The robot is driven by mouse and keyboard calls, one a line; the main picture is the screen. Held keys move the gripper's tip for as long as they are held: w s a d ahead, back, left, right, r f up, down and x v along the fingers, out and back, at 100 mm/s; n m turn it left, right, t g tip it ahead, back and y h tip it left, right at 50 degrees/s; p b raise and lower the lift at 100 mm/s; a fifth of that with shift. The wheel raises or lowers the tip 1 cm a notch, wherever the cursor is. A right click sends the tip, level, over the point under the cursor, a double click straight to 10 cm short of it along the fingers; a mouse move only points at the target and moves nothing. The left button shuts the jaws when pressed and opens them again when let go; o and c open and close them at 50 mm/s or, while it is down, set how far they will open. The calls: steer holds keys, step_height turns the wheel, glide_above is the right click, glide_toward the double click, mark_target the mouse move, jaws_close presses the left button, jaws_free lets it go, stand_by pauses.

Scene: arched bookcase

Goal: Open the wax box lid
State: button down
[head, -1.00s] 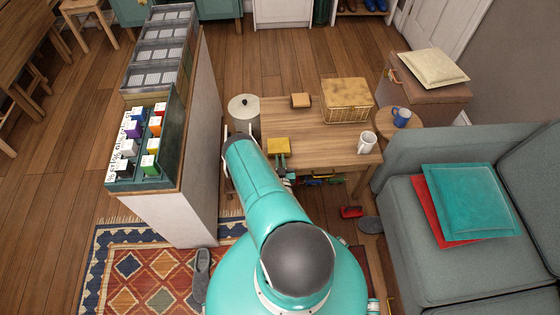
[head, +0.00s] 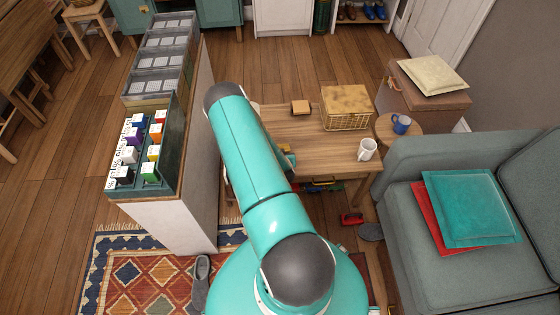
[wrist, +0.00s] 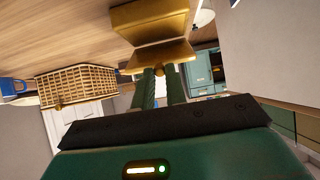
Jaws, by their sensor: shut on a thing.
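The wax box (wrist: 150,20) is a small yellow box on the wooden table (head: 325,158). In the head view my arm hides nearly all of it. In the wrist view its yellow lid (wrist: 158,55) stands at an angle to the body, with a dark fold between them, so it looks at least partly raised. My gripper (wrist: 160,72) has its two dark green fingers shut on the small knob at the lid's edge.
A tall shelf unit (head: 185,215) stands close on the left, a grey sofa (head: 420,205) on the right.

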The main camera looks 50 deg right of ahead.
steer(key=w+d+r+g+y, duration=0.2)
steer(key=r, duration=0.1)
steer(key=shift+d+y, duration=0.2)
steer(key=shift+y, duration=0.1)
steer(key=shift+w+d+r+g+y, duration=0.35)
steer(key=shift+w+d+g+y, duration=0.05)
steer(key=shift+d+g+y, duration=0.2)
steer(key=shift+w+d+r, duration=0.1)
steer(key=shift+w+d, duration=0.05)
steer(key=shift+w, duration=0.05)
steer(key=shift+w+d+r, duration=0.2)
steer(key=shift+w+d, duration=0.3)
steer(key=shift+d, duration=0.05)
steer(key=shift+w+d+r, duration=0.2)
steer(key=shift+w+d, duration=0.25)
steer(key=shift+d, duration=0.05)
steer(key=shift+w+y, duration=0.1)
steer(key=shift+y, duration=0.2)
